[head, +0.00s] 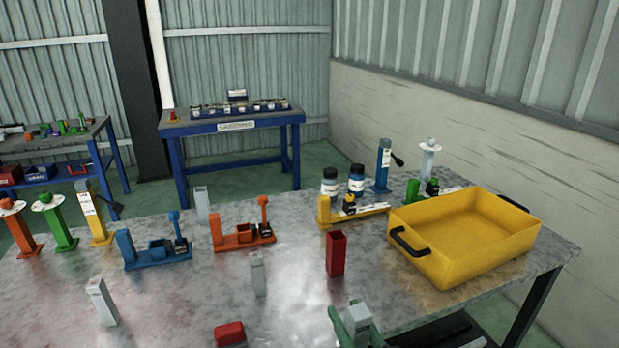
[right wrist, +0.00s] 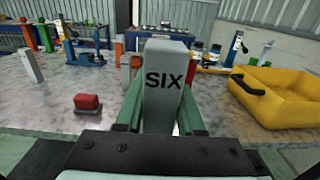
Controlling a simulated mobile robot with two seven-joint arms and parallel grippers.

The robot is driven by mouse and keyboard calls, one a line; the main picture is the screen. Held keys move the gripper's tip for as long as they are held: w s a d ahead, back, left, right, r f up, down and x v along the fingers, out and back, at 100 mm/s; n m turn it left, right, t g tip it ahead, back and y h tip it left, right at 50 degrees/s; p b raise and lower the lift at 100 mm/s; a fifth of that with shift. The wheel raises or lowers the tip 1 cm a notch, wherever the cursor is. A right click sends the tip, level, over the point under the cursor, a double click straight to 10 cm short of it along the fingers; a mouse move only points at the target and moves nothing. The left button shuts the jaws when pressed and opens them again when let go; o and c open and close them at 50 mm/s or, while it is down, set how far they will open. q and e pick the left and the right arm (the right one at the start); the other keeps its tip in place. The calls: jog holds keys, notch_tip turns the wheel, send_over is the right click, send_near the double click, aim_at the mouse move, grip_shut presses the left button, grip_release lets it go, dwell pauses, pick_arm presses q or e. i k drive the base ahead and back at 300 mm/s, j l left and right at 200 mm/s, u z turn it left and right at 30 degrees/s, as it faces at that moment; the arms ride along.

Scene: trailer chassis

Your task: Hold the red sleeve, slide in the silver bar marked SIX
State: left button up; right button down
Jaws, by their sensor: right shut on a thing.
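The red sleeve (head: 335,254) stands upright on the metal table, with its open top showing as a dark square. My right gripper (head: 357,325) is at the front edge of the head view, to the right of the sleeve and nearer to me. Its green fingers are shut on a silver bar (head: 359,316). In the right wrist view the bar (right wrist: 164,85) is upright between the fingers and its face reads SIX. The bar and the sleeve are apart. The bar covers the middle of the wrist view. My left gripper is not in view.
Other silver bars stand at the left front (head: 101,302), the middle (head: 257,274) and farther back (head: 201,203). A low red block (head: 229,333) lies at the front. A yellow bin (head: 470,262) stands at right. Blue (head: 155,254) and orange (head: 243,238) fixtures stand behind.

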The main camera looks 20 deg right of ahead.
aim_at(335, 272)
jog(key=l+u, duration=0.2)
jog(key=l, duration=0.15)
jog(key=k+l+u, duration=0.2)
jog(key=l, duration=0.55)
jog(key=k+l+u, duration=0.1)
jog(key=l, duration=0.25)
jog(key=k+l, duration=0.1)
jog(key=l, duration=0.3)
jog(key=k+l+u, duration=0.1)
jog(key=l, duration=0.3)
